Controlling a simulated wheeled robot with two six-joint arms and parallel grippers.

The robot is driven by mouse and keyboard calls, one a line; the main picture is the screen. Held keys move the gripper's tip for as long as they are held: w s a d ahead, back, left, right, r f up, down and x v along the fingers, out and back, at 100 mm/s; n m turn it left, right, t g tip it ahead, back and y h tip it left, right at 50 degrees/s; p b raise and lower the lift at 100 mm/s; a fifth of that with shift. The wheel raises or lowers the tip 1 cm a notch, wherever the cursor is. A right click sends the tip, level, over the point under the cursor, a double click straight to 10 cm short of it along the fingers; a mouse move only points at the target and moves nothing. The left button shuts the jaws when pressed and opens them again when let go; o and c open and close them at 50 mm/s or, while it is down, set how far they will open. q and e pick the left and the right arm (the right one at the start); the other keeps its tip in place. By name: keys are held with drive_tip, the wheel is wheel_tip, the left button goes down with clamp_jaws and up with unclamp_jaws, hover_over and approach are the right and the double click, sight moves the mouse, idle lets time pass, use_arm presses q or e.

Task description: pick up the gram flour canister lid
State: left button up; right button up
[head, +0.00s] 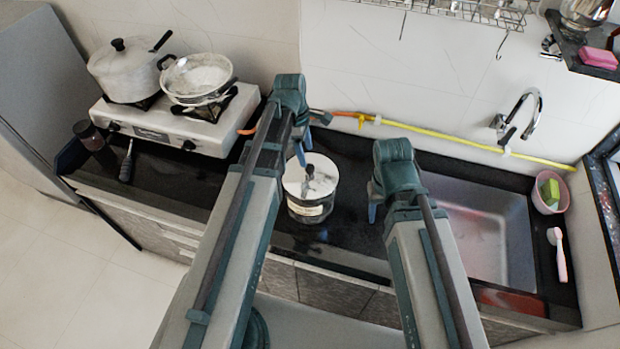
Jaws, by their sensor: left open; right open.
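The gram flour canister (313,213) stands upright on the black counter in the middle of the head view, with a pale label on its front. Its round, shiny lid (322,184) sits on top, with a small knob in the middle. My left gripper (309,137) is open, above and just behind the lid in the picture, with one fingertip close to the knob. I cannot tell whether it touches. My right gripper (373,202) is to the right of the canister, apart from it and empty; its fingers are partly hidden by its own arm.
A white gas stove (176,130) with a lidded pot (124,72) and a pan (197,78) stands at the left. A sink (490,225) with a tap (522,110) is at the right. A yellow hose (450,139) runs along the wall. The counter around the canister is mostly clear.

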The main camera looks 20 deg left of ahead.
sight(310, 167)
use_arm(q)
drive_tip(key=f+b, duration=0.1)
drive_tip(key=d+f+b, duration=0.1)
drive_tip(key=f+b, duration=0.3)
drive_tip(key=shift+s+d, duration=0.15)
drive_tip(key=shift+s, duration=0.15)
clamp_jaws()
idle(1.3)
